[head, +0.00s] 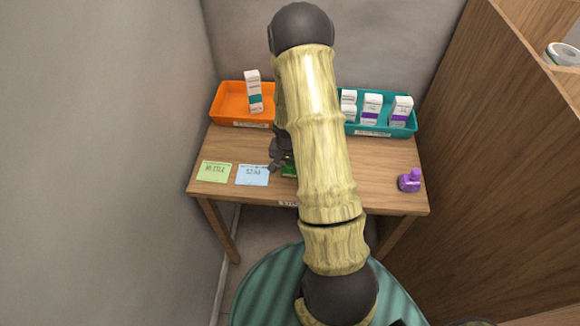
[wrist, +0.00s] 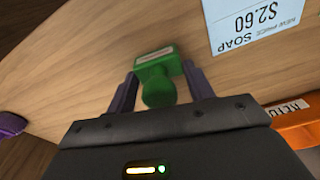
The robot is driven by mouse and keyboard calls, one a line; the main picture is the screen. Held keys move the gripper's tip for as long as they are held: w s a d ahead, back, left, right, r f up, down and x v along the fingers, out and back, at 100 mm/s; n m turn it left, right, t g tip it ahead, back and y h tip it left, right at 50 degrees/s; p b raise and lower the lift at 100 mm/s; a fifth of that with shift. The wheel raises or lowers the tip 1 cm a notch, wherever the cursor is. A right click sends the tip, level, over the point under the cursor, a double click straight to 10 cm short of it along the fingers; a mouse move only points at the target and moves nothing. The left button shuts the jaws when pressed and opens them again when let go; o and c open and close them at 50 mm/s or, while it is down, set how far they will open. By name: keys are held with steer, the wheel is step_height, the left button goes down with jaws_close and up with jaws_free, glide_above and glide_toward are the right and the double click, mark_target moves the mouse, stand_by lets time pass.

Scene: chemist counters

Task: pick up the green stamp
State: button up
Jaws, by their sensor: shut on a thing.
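The green stamp (wrist: 158,92) is between the two fingers of my gripper (wrist: 163,74) in the wrist view, with its round knob toward the palm and its rectangular base facing away. The fingers are shut on it. In the head view, my gripper (head: 281,160) is at the middle of the wooden table, largely hidden by my arm. Only a small part of the green stamp (head: 289,171) shows there. I cannot tell whether it touches the table.
A purple stamp (head: 409,181) stands at the table's right. A green card (head: 214,172) and a blue price card (head: 252,175) lie at left. An orange tray (head: 228,103) and a teal tray (head: 372,131) with boxes stand behind. A wooden partition (head: 490,150) rises at right.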

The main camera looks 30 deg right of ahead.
step_height(320, 180, up, 10)
stand_by(0.5)
stand_by(0.3)
steer(key=o, duration=0.4)
steer(key=shift+c, duration=1.5)
steer(key=shift+o, duration=0.5)
